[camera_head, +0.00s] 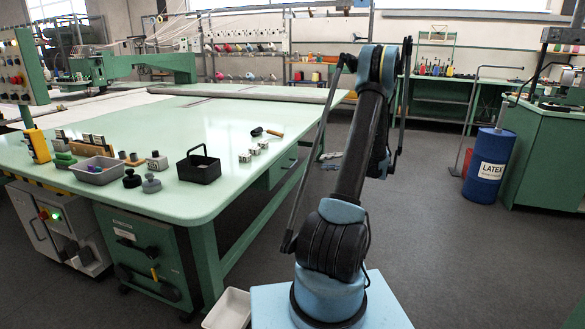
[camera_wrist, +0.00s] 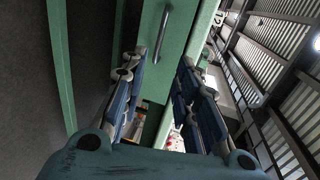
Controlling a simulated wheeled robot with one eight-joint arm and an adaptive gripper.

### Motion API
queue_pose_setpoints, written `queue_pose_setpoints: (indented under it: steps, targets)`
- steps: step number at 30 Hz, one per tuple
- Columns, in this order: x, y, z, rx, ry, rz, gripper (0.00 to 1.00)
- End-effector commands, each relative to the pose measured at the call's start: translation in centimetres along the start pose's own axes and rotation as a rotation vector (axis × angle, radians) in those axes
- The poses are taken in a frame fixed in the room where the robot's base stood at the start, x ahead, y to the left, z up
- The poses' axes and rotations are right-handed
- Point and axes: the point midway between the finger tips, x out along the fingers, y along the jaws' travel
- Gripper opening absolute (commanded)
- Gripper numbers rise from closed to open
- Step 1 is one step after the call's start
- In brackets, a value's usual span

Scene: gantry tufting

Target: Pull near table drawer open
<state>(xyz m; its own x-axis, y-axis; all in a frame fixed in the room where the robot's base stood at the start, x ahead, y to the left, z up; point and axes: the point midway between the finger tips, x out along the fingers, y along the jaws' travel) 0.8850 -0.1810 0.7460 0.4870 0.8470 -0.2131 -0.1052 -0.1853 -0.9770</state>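In the wrist view, a green drawer front (camera_wrist: 182,30) carries a grey bar handle (camera_wrist: 163,32). My gripper (camera_wrist: 163,62) is open, with its two blue-and-grey fingers apart. The handle shows beyond the fingertips, between their lines, and nothing is seen held. In the head view, the pale green table (camera_head: 225,118) has a green drawer (camera_head: 282,166) under its right edge, and it looks shut. I cannot tell for sure that both views show the same drawer. My arm rises in the middle of the head view, and my gripper cannot be made out there.
A black caddy (camera_head: 198,167), a grey tray (camera_head: 100,170) and small tools sit on the table. A green cabinet (camera_head: 150,240) stands under its near end, with a white bin (camera_head: 228,310) on the floor.

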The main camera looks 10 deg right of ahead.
Motion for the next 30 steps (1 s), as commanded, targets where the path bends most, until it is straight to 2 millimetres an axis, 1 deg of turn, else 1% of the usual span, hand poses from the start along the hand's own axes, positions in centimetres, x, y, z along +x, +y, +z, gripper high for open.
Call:
queue_pose_setpoints:
  steps: [4, 8, 30]
  targets:
    - [0.3, 0.2, -0.2, 0.0, 0.001, -0.007, 0.29]
    - [1.7, 0.2, -0.1, 0.0, -0.001, -0.007, 0.29]
    - [14.4, 0.1, -0.1, 0.0, -0.002, -0.006, 0.29]
